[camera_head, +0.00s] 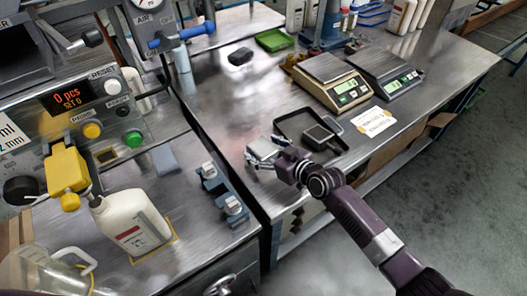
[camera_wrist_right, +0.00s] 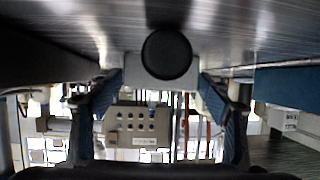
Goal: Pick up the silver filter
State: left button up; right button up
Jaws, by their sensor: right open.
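My right gripper (camera_head: 276,157) is low over the near left part of the right-hand table, its arm coming in from the lower right. In the right wrist view its two blue-padded fingers (camera_wrist_right: 160,90) are spread apart. A pale block with a round black face (camera_wrist_right: 167,54) shows between and beyond the fingertips; it looks like the silver filter, and I cannot tell whether the fingers touch it. In the head view a small silvery shape (camera_head: 261,147) shows at the fingertips, partly hidden by the gripper. My left gripper is not in view.
A black tray (camera_head: 284,125) holding a dark square piece (camera_head: 318,136) lies right beside the gripper. Two scales (camera_head: 345,92) and a white label card (camera_head: 373,121) stand farther right. A white bottle (camera_head: 130,222) stands at the left station. The table behind the gripper is largely clear.

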aim_at(263, 149)
jog(key=shift+c, duration=0.6)
jog(key=c, duration=1.4)
notch_tip(263, 149, up, 20)
jog(key=shift+r, duration=0.1)
